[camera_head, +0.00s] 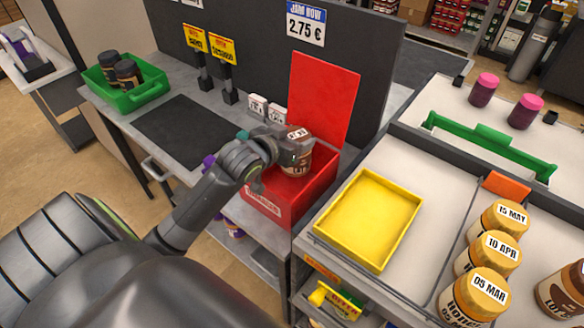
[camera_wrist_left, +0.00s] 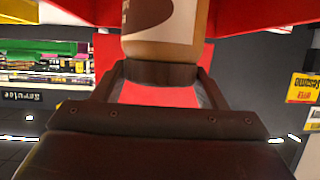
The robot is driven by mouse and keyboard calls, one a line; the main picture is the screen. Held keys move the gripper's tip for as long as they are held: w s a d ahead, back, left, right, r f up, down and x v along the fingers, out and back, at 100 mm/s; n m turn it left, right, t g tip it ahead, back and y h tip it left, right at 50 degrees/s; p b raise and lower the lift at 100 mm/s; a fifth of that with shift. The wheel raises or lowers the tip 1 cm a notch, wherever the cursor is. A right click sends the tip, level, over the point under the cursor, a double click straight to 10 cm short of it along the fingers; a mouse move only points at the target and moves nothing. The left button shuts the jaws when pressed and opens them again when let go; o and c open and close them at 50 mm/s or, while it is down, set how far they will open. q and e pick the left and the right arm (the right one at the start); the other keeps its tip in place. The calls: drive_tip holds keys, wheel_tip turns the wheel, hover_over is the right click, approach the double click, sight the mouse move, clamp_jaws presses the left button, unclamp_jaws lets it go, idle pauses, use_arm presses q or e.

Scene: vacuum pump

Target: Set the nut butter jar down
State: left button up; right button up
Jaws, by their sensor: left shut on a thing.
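The nut butter jar (camera_head: 297,160) has a brown and cream label and a pale lid with a date on it. In the head view it is at the red box (camera_head: 308,193), inside or just above its opening. My left gripper (camera_head: 287,152) is shut on the jar from the left side. In the left wrist view the jar (camera_wrist_left: 165,25) fills the space between the fingers of the left gripper (camera_wrist_left: 160,72). Whether the jar touches the box floor cannot be told. My right gripper is not in view.
The box's red lid (camera_head: 325,98) stands open behind it. A yellow tray (camera_head: 370,215) lies to the right, empty. Several honey jars (camera_head: 487,255) stand at the far right. A green crate (camera_head: 152,90) holds dark jars at the left. A dark mat (camera_head: 190,130) lies bare on the counter.

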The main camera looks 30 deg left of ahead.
use_arm(q)
wheel_tip(320, 180, down, 3)
drive_tip(key=shift+s+f, duration=0.1)
drive_tip(key=shift+s, duration=0.05)
drive_tip(key=shift+f, duration=1.7)
drive_tip(key=shift+f, duration=0.15)
drive_tip(key=o, duration=1.7)
drive_tip(key=v, duration=1.2)
drive_tip(key=shift+b, duration=0.3)
